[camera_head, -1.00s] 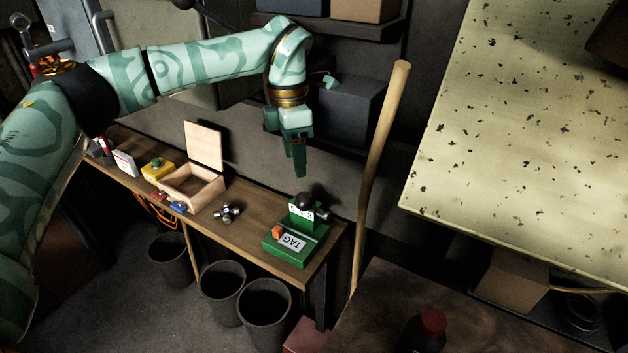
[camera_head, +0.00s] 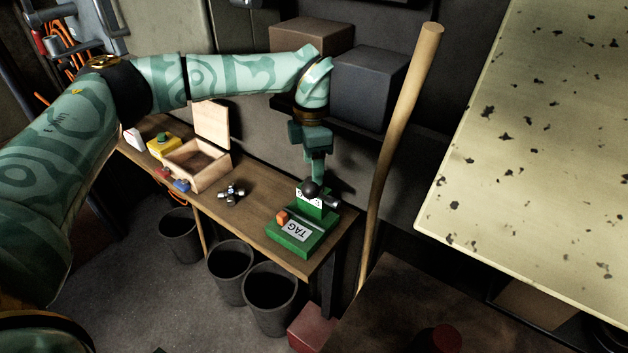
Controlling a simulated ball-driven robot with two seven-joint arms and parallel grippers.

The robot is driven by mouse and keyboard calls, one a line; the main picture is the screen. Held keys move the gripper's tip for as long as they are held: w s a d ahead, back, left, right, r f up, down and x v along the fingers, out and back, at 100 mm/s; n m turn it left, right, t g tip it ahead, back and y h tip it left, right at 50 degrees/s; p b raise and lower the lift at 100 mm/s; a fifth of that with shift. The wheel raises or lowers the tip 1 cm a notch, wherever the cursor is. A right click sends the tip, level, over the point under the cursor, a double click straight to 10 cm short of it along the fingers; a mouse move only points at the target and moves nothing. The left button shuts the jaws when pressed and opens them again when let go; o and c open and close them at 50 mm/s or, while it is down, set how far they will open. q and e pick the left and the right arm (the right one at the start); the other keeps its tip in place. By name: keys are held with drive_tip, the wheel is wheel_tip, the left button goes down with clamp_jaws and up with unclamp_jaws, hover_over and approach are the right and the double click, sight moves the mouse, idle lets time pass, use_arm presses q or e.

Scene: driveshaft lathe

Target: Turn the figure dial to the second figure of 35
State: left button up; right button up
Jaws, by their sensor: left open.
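A green tag device (camera_head: 293,239) stands near the right end of the wooden bench. It has a plate marked TAG (camera_head: 299,230), an orange block (camera_head: 282,217) on its left side and a white figure strip. A dark round knob (camera_head: 310,189) sits on top, with a dark cylinder beside it; I take this top part as the figure dial. My right gripper is not in view.
On the wooden bench (camera_head: 262,215) are an open wooden box (camera_head: 196,176), a metal knobbed part (camera_head: 232,192) and a yellow box with a green button (camera_head: 163,147). A wooden pole (camera_head: 393,140) rises just right of the bench. Dark bins (camera_head: 268,290) stand below.

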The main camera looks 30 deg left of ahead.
use_arm(q)
wheel_tip(320, 180, down, 4)
drive_tip(key=shift+f+b, duration=0.25)
drive_tip(key=shift+b, duration=0.1)
drive_tip(key=c, duration=1)
drive_tip(key=shift+r, duration=0.1)
